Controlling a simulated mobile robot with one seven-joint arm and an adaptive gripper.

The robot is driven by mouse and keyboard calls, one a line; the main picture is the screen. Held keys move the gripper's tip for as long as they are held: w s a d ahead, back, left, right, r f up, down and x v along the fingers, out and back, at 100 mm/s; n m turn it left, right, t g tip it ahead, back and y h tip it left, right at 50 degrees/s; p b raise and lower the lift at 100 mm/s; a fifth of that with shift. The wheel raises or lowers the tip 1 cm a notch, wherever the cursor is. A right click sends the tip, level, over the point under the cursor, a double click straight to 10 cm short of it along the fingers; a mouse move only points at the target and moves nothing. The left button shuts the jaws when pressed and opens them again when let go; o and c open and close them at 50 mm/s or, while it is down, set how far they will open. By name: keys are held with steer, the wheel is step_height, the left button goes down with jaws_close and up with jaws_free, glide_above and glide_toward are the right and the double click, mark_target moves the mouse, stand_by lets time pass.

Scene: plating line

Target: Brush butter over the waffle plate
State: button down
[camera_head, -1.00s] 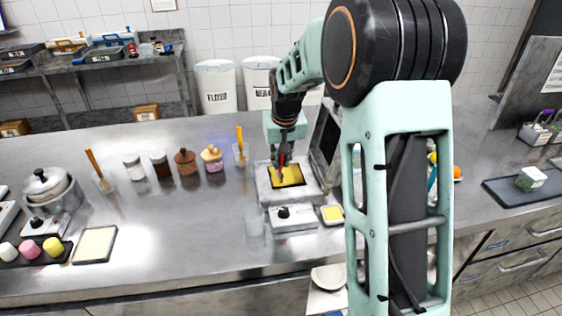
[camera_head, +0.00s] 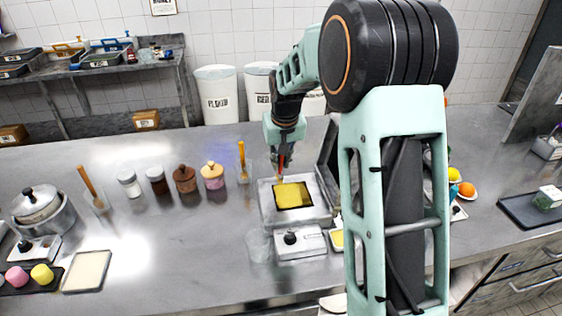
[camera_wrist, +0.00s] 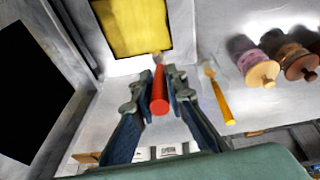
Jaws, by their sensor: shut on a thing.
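The waffle plate (camera_head: 287,197) is a square, mostly yellow surface in a grey waffle iron (camera_head: 322,216) on the steel counter. Its near right part looks dark in the head view. In the wrist view the yellow plate (camera_wrist: 135,25) is at the top. My gripper (camera_head: 284,158) is shut on a red-handled brush (camera_wrist: 159,92), above the plate's far left edge. The brush tip is at the yellow edge in the wrist view; I cannot tell whether it touches. A small dish with yellow contents, apparently butter (camera_head: 337,239), is beside the iron, partly hidden by my arm.
The iron's raised lid (camera_head: 327,152) stands at its right. A yellow-handled utensil (camera_head: 241,155) in a clear holder and several jars (camera_head: 212,176) stand to the left. A clear cup (camera_head: 258,245) stands in front left. The counter's left middle is clear.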

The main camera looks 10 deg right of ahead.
steer(key=p+v, duration=0.1)
steer(key=v, duration=0.2)
steer(key=shift+w+r, duration=0.15)
steer(key=shift+r, duration=0.05)
steer(key=shift+w+r+p, duration=0.1)
steer(key=shift+r+p, duration=1.25)
steer(key=shift+r, duration=0.95)
steer(key=shift+d+f, duration=0.1)
steer(key=shift+d, duration=0.05)
